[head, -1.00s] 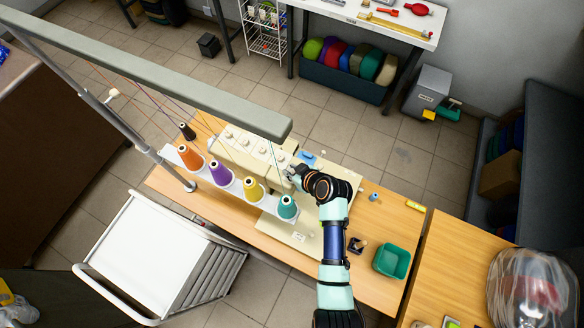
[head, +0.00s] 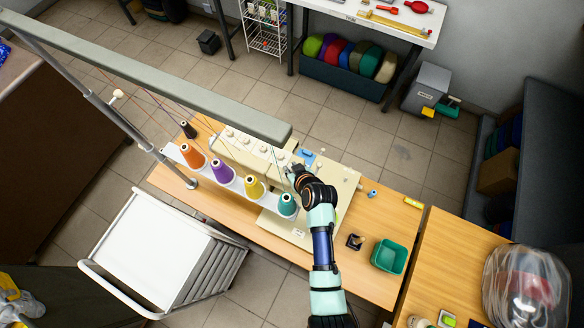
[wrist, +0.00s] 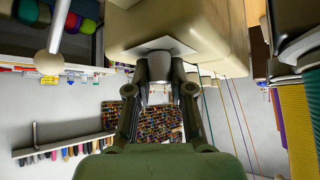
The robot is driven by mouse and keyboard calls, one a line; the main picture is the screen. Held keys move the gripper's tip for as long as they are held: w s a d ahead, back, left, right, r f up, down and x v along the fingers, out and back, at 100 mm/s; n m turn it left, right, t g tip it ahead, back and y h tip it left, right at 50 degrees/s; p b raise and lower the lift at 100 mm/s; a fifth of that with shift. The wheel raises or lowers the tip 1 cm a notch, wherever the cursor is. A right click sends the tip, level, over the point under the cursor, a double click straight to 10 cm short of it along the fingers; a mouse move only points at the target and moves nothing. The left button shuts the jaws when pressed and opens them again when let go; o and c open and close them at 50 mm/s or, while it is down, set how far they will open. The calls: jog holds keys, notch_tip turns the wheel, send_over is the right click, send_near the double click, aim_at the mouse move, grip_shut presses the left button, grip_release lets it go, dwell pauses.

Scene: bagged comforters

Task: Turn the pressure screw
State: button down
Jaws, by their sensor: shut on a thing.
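The sewing machine (head: 245,157) is cream and stands on the wooden table (head: 380,212). My gripper (head: 293,173) is at the right end of its head in the head view. In the wrist view the machine head (wrist: 205,35) fills the top middle. My gripper (wrist: 159,84) has its two dark fingers closed around a small grey metal knob, the pressure screw (wrist: 160,66), at a pale plate on the machine's casing. The fingers touch it from both sides and hide part of it. In the head view the screw is too small to make out.
Orange, purple, yellow and teal thread cones (head: 222,172) stand beside the machine, with threads rising to a grey overhead beam (head: 165,75). A green tray (head: 389,257) and small items lie right of my arm. A white cart (head: 155,240) stands in front.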

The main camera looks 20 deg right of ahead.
jog(key=c, duration=1)
grip_release()
jog(key=v, duration=1.2)
